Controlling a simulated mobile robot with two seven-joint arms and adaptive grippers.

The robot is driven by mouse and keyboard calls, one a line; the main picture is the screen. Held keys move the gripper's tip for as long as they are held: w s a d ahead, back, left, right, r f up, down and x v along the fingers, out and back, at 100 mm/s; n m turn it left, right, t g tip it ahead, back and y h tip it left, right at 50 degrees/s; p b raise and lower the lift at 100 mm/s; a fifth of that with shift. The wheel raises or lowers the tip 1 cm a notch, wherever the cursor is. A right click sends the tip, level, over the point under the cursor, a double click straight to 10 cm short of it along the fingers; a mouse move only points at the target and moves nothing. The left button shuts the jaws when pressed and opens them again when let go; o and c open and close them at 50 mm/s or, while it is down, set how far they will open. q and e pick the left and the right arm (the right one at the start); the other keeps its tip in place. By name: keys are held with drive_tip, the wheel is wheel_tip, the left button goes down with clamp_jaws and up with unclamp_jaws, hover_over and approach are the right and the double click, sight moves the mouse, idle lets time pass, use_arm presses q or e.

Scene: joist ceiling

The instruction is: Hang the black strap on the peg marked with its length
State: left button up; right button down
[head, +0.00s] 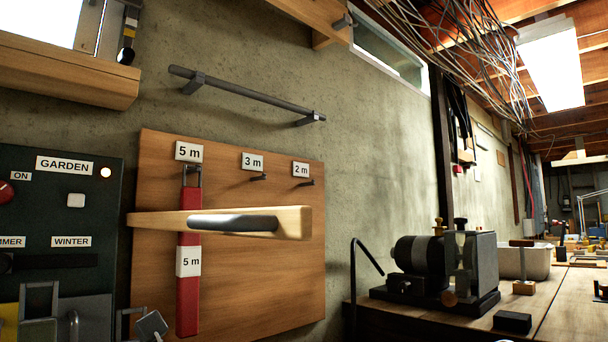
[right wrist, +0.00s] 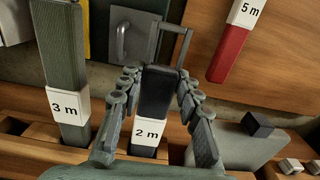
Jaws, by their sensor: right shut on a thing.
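In the right wrist view the black strap (right wrist: 156,92) stands upright with a metal loop at its top and a white "2 m" label low on it. My right gripper (right wrist: 160,100) has its fingers on both sides of the strap and is shut on it. The strap's lower end is by a wooden slotted rack (right wrist: 25,160); whether it is clear of the slot I cannot tell. In the head view the wooden board (head: 270,275) carries pegs marked 5 m, 3 m and 2 m. The 2 m peg (head: 306,183) and 3 m peg (head: 259,177) are bare. My left gripper is not in view.
A red strap (head: 187,305) labelled 5 m hangs on the 5 m peg. A wooden bar (head: 295,222) with a dark grip crosses in front of the board. A green-grey 3 m strap (right wrist: 60,60) stands left of the black one. A grinder (head: 440,265) is on the bench right.

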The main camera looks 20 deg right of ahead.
sight(132, 311)
drive_tip(key=shift+r+p, duration=2.3)
drive_tip(key=shift+r, duration=0.55)
